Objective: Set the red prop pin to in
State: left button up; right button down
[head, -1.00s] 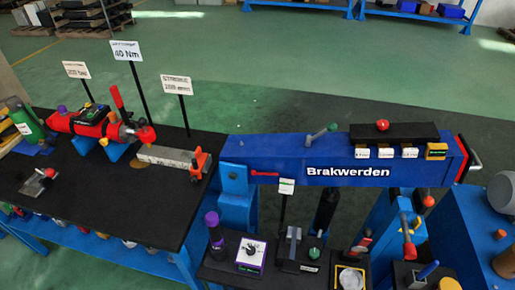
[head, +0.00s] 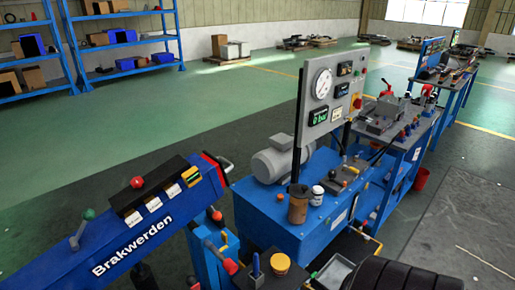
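The blue crane boom lettered Brakwerden (head: 130,238) runs from the lower left up to the middle left. A green-knobbed lever (head: 84,222) and a black box with a red knob (head: 137,182) sit on top of it. A red-ended handle (head: 229,264) and a small red knob (head: 217,215) stand beside the boom's right end. I cannot tell whether either is the red prop pin. The boom's left end is out of frame. Neither of my grippers is in view.
More blue benches extend behind right. A black ribbed object (head: 400,276) fills the lower right. Open green floor lies beyond the boom.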

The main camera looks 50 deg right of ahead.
aim_at(227, 264)
jog(key=l+z, duration=0.1)
jog(key=z, duration=0.3)
jog(key=i+z, duration=0.1)
jog(key=z, duration=0.3)
jog(key=l+z, duration=0.15)
jog(key=z, duration=0.3)
jog(key=i+j, duration=0.05)
